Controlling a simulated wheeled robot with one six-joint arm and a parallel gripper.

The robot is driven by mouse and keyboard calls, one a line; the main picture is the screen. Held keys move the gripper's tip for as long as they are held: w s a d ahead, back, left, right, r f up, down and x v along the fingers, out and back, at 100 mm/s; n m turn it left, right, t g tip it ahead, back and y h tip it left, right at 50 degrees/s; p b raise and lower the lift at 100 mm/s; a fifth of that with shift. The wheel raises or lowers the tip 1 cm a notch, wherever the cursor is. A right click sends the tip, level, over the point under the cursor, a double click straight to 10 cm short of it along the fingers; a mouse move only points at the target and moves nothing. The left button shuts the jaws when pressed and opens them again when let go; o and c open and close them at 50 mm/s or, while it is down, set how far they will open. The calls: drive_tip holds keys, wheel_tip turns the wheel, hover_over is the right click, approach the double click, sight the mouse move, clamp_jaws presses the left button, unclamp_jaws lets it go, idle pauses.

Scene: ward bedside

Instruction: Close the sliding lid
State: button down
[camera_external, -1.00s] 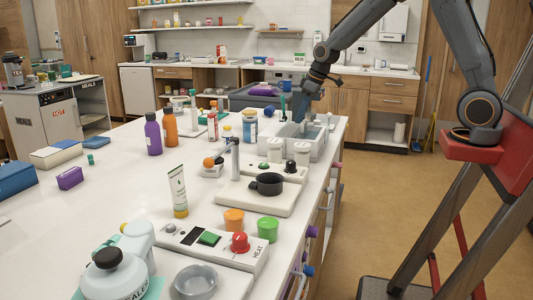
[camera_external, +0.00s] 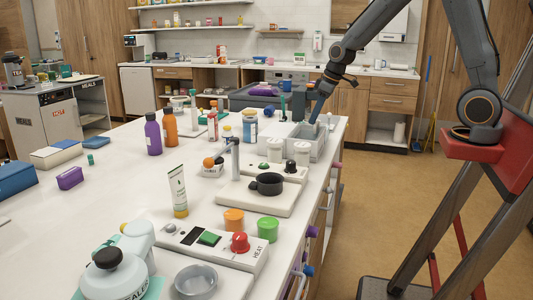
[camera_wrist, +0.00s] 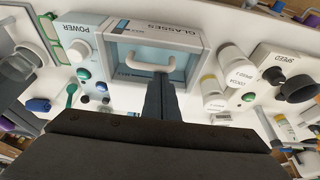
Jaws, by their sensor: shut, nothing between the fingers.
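A grey box marked GLASSES (camera_external: 319,153) stands near the right edge of the white counter. In the wrist view the same box (camera_wrist: 196,38) shows a pale blue panel with a white U-shaped handle (camera_wrist: 135,66), which looks like the sliding lid. How far the lid covers the box I cannot tell. My gripper (camera_wrist: 159,78) is shut and empty, with its fingertips at the handle. Whether they touch it I cannot tell. In the external view my gripper (camera_external: 314,119) points down at the box's far part.
White-lidded jars (camera_external: 275,150) stand just in front of the box. Bottles stand to the left, including a purple one (camera_external: 153,134) and an orange one (camera_external: 170,127). The POWER unit (camera_wrist: 84,45) is beside the box.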

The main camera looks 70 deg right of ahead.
sight(304, 131)
drive_tip(key=shift+s+f, duration=0.2)
drive_tip(key=shift+s, duration=0.05)
drive_tip(key=shift+w+r, duration=0.15)
drive_tip(key=shift+w, duration=0.4)
drive_tip(key=w, duration=0.1)
drive_tip(key=w+r, duration=0.1)
drive_tip(key=w, duration=0.1)
drive_tip(key=shift+w+r+p, duration=0.1)
drive_tip(key=shift+w+p, duration=0.05)
drive_tip(key=shift+p, duration=0.25)
drive_tip(key=b+v, duration=0.2)
drive_tip(key=v, duration=0.8)
drive_tip(key=s+a+f+g, duration=0.1)
drive_tip(key=s+a+f, duration=0.5)
drive_tip(key=s+f, duration=0.2)
drive_tip(key=s+a+f+g, duration=0.2)
drive_tip(key=s+a+f, duration=0.5)
drive_tip(key=s, duration=0.4)
drive_tip(key=shift+s+f, duration=0.35)
drive_tip(key=shift+f, duration=0.35)
drive_tip(key=shift+a, duration=0.1)
